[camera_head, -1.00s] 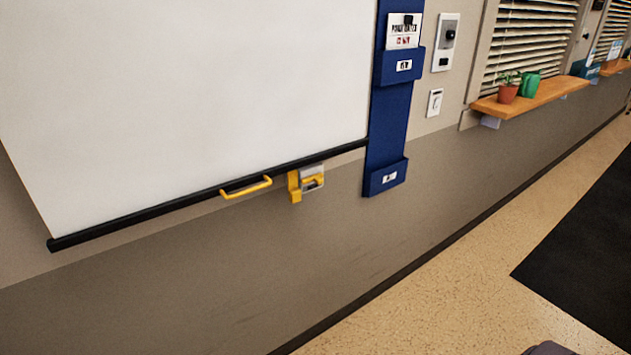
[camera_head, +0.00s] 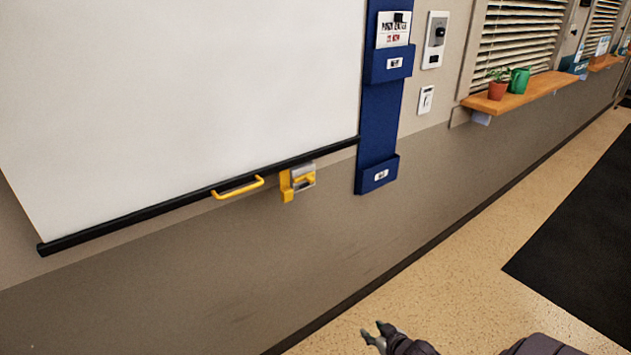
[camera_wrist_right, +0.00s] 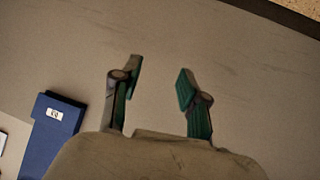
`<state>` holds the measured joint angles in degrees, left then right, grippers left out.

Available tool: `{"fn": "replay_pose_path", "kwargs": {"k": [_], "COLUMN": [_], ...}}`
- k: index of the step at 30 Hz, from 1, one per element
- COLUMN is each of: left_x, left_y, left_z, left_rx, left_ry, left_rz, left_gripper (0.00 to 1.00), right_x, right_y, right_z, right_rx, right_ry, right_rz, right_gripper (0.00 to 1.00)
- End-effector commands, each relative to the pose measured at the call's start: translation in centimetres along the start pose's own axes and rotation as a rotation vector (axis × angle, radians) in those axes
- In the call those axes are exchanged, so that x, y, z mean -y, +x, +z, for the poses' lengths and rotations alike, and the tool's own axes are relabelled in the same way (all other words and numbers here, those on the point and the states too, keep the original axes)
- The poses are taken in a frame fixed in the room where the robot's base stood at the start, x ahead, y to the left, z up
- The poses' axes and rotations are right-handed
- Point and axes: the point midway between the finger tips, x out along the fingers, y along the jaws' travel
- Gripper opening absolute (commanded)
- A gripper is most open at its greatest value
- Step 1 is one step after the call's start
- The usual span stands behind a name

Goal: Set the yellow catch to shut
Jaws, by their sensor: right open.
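The yellow catch (camera_head: 299,181) is on the wall just below the black bottom bar of the white screen. It has a grey metal plate and a yellow lever that looks roughly level; its exact setting is too small to tell. My right gripper (camera_head: 374,333) shows at the bottom of the head view, well below and to the right of the catch. It is open and empty, and in the right wrist view (camera_wrist_right: 160,85) its two green-padded fingers are apart in front of bare wall. The catch is not in the wrist view. My left gripper is not in view.
A yellow handle (camera_head: 238,188) hangs from the screen's bar (camera_head: 130,217), left of the catch. A blue wall holder (camera_head: 376,179) is right of the catch and also shows in the wrist view (camera_wrist_right: 48,140). A wooden shelf (camera_head: 530,96) holds a plant. The lower wall is bare.

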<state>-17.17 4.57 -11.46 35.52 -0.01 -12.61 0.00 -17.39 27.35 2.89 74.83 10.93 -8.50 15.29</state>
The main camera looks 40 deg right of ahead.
Motion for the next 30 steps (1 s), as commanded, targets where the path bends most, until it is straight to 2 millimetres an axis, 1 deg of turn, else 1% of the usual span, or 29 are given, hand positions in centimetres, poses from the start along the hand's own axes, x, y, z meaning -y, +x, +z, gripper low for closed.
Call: {"fn": "replay_pose_path", "kwargs": {"k": [1, 2, 3, 5, 6, 9, 10, 12, 13, 15, 17, 20, 23, 30], "left_x": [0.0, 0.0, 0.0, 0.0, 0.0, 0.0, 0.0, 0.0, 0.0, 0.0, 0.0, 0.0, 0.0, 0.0], "left_y": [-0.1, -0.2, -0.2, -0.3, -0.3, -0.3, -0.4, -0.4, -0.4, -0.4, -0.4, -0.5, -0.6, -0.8], "left_z": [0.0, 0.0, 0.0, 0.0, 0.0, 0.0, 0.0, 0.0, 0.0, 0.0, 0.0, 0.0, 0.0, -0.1], "left_rx": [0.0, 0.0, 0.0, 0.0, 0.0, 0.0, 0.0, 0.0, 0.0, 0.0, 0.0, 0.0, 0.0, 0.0], "left_ry": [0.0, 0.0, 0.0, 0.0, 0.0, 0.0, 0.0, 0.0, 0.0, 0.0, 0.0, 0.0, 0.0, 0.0], "left_rz": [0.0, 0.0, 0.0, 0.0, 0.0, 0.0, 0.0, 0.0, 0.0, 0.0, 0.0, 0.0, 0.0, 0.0], "left_gripper": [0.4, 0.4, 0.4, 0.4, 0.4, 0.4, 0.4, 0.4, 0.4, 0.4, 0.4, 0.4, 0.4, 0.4], "right_x": [-1.4, -2.0, -2.5, -2.7, -2.7, -1.9, -1.6, -0.9, -0.8, -0.4, -0.2, -0.1, 0.1, 0.9], "right_y": [-0.6, -1.2, -2.2, -4.1, -5.5, -9.0, -9.9, -11.7, -12.2, -13.0, -13.2, -12.5, -11.4, -7.8], "right_z": [-6.3, -9.7, -14.0, -20.0, -23.5, -30.3, -31.8, -34.4, -35.2, -36.3, -36.9, -37.5, -38.5, -41.4], "right_rx": [-0.109, -0.168, -0.243, -0.348, -0.411, -0.537, -0.565, -0.615, -0.63, -0.653, -0.661, -0.663, -0.665, -0.663], "right_ry": [0.009, 0.016, 0.026, 0.035, 0.039, 0.039, 0.04, 0.038, 0.037, 0.036, 0.037, 0.038, 0.037, 0.038], "right_rz": [-0.005, -0.012, -0.026, -0.053, -0.075, -0.131, -0.147, -0.177, -0.187, -0.201, -0.207, -0.208, -0.206, -0.205], "right_gripper": [0.44, 0.44, 0.44, 0.44, 0.44, 0.44, 0.44, 0.44, 0.44, 0.44, 0.44, 0.44, 0.44, 0.44]}}
